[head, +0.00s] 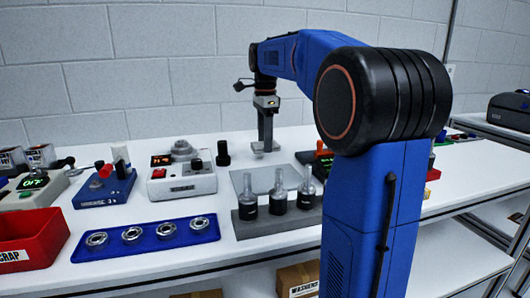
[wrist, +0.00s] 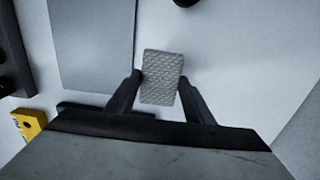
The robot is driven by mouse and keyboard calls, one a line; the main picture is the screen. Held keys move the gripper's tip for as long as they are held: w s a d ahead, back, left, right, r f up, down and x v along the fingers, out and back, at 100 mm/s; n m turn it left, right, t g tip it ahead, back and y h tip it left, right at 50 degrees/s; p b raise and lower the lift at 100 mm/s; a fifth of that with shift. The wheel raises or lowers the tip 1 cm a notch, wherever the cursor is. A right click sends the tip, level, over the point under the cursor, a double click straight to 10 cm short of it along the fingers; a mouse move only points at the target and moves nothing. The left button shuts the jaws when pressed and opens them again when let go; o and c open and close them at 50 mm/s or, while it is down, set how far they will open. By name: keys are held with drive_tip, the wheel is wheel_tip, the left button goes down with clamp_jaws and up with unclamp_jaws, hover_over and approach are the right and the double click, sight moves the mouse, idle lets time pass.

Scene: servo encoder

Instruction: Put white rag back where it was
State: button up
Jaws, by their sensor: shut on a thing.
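My gripper (wrist: 160,88) is shut on a white rag (wrist: 161,77), a small textured pale block-shaped cloth held between the two dark fingers in the wrist view. In the head view my gripper (head: 265,148) points down over the back part of the white table, just behind a grey flat plate (head: 260,179). The rag at the fingertips is small and hard to make out there. I cannot tell whether the rag touches the table.
The grey plate (wrist: 92,40) lies left of the rag in the wrist view. A black knob-like piece (head: 223,154) and a white device (head: 181,180) stand to the left. A blue tray (head: 148,236) holds several metal rings. White table surface is clear right of the rag (wrist: 235,50).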

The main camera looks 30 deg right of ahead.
drive_tip(key=shift+f, duration=2.1)
drive_tip(key=shift+f, duration=0.15)
drive_tip(key=o, duration=0.7)
wheel_tip(320, 180, up, 12)
drive_tip(key=shift+r, duration=0.2)
drive_tip(key=shift+s, duration=0.1)
